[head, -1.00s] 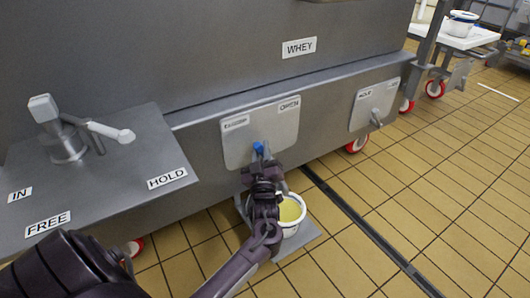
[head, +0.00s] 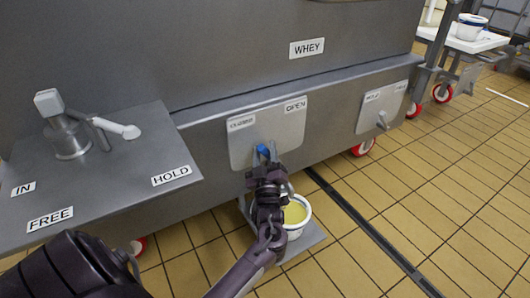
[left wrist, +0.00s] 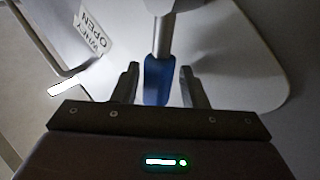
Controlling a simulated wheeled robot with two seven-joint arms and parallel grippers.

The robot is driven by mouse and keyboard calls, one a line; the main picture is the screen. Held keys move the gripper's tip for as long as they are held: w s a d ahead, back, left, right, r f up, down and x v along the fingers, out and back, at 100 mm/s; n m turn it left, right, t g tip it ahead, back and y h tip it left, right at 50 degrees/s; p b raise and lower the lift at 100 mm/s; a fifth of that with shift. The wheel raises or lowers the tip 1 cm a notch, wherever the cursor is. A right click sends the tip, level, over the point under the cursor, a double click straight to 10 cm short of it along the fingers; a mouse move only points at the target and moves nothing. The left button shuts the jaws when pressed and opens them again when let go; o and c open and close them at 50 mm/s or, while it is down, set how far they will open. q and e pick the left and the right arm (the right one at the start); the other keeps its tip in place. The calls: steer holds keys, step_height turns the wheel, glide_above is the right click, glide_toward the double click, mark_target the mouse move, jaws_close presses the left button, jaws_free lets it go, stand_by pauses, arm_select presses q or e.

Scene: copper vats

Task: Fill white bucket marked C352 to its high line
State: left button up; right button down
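A white bucket (head: 292,232) with pale yellow liquid (head: 294,213) in it stands low under the vat's front, partly hidden by my left arm. Its mark and high line cannot be read. A blue-gripped valve handle (head: 264,150) sits on a plate (head: 240,152) with an OPEN label (head: 295,105). My left gripper (head: 264,157) is at this handle. In the left wrist view the blue handle (left wrist: 157,80) lies between the fingertips (left wrist: 158,75), with narrow gaps on both sides, so the gripper is open around it. My right gripper is not in view.
The WHEY vat (head: 225,50) fills the back. A second valve plate (head: 372,108) is to the right. A steel shelf (head: 130,180) with a lever and IN, FREE and HOLD labels is at left. Another bucket (head: 470,27) stands on a white cart. The tiled floor at right is clear.

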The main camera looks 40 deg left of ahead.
arm_select(q)
steer(key=p+v, duration=0.2)
steer(key=v, duration=0.6)
steer(key=shift+p, duration=0.35)
